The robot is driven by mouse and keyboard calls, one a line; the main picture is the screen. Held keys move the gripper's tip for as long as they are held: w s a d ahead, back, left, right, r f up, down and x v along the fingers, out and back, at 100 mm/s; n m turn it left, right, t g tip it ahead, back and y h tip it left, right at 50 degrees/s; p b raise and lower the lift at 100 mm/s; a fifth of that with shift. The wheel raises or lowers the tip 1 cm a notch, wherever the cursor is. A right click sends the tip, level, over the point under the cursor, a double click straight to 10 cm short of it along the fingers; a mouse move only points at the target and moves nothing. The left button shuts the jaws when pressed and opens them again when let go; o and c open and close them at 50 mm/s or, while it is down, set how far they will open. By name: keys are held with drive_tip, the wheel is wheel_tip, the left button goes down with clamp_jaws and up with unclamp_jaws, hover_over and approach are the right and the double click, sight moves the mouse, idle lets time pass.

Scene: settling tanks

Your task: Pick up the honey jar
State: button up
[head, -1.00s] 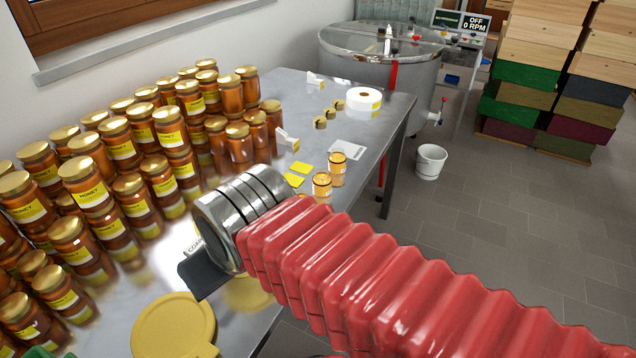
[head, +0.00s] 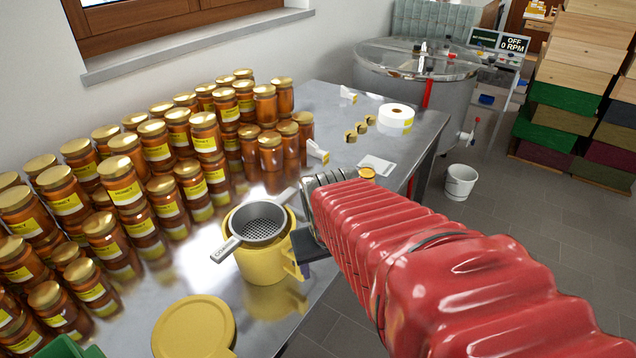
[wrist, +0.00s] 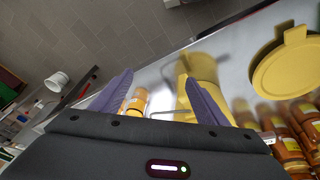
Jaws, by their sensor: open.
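Many honey jars (head: 123,180) with gold lids and yellow labels stand in stacked rows on the left of the steel table. A small jar with a gold lid (head: 367,173) stands apart, mostly hidden behind my red-sleeved arm in the head view. In the wrist view, small orange jars (wrist: 137,101) show beyond the jaws, in the gap between the two purple fingers. My gripper (wrist: 156,88) is open, with nothing held.
A yellow bucket (head: 262,266) with a metal strainer (head: 259,224) on top stands close beside my gripper. A yellow lid (head: 194,328) lies at the near edge. A label roll (head: 396,119) sits at the far end. The floor to the right is clear around a white bucket (head: 460,182).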

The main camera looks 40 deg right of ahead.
drive_tip(key=s+d+f+m+h, duration=0.15)
drive_tip(key=d+f, duration=0.25)
drive_tip(key=d, duration=0.4)
drive_tip(key=s+d+f+t+h, duration=0.1)
drive_tip(key=s+d+f, duration=0.1)
drive_tip(key=d+f, duration=0.35)
drive_tip(key=s+d+f+m+h, duration=0.1)
drive_tip(key=d+f, duration=0.2)
drive_tip(key=d, duration=0.6)
drive_tip(key=w+r+n+t, duration=0.1)
drive_tip(key=w+r+t, duration=0.2)
drive_tip(key=w+t, duration=0.1)
drive_tip(key=w+r+n+t+y, duration=0.1)
drive_tip(key=w+r+n+t, duration=0.1)
drive_tip(key=w+t, duration=0.3)
drive_tip(key=shift+w+a+r, duration=0.45)
drive_tip(key=shift+w+r, duration=0.3)
drive_tip(key=shift+w, duration=0.3)
drive_tip(key=shift+x, duration=4.3)
drive_tip(key=shift+w, duration=0.1)
